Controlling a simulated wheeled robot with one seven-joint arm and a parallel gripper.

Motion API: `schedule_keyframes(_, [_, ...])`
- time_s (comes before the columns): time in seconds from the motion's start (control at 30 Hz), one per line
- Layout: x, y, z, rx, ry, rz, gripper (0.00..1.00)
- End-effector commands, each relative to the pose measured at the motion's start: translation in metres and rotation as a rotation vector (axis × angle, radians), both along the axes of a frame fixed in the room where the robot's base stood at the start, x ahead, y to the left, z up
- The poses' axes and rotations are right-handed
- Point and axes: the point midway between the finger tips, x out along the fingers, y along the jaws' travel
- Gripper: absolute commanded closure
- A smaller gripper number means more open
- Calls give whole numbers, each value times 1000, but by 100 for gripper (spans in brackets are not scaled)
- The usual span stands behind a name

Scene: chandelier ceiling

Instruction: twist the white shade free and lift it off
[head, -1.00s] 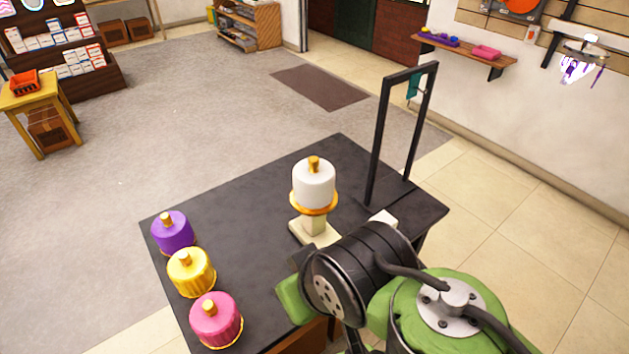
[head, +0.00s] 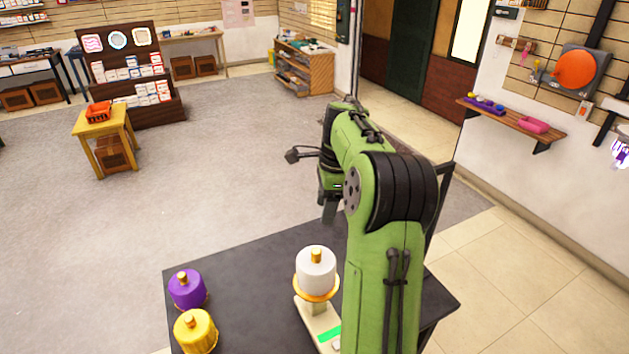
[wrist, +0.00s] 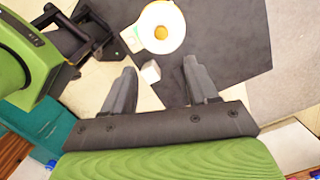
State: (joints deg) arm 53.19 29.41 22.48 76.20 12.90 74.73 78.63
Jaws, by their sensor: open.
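The white shade (head: 316,273) has a gold knob on top and a gold rim below. It sits upright on a pale stand (head: 318,317) on the black table (head: 240,265). In the wrist view the white shade (wrist: 174,42) shows from above near the top edge, beyond the fingertips. My gripper (head: 329,210) is raised at the far side of the table, apart from the shade. In the wrist view my gripper (wrist: 160,68) is open, with nothing between its two fingers.
A purple shade (head: 187,291) and a yellow shade (head: 195,333) stand at the table's left. A black frame (head: 446,190) rises behind my arm at the right. A small white block (wrist: 151,71) shows below the white shade in the wrist view.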

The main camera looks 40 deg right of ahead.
Motion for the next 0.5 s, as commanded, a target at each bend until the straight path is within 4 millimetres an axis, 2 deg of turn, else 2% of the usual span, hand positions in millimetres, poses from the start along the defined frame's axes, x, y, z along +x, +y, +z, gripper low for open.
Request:
schedule_keyframes(0.07, [0,-11,-2,26,3,-66,42])
schedule_keyframes(0.17, [0,-11,-12,32,6,-79,42])
schedule_keyframes(0.5, [6,-1,-86,31,7,-74,42])
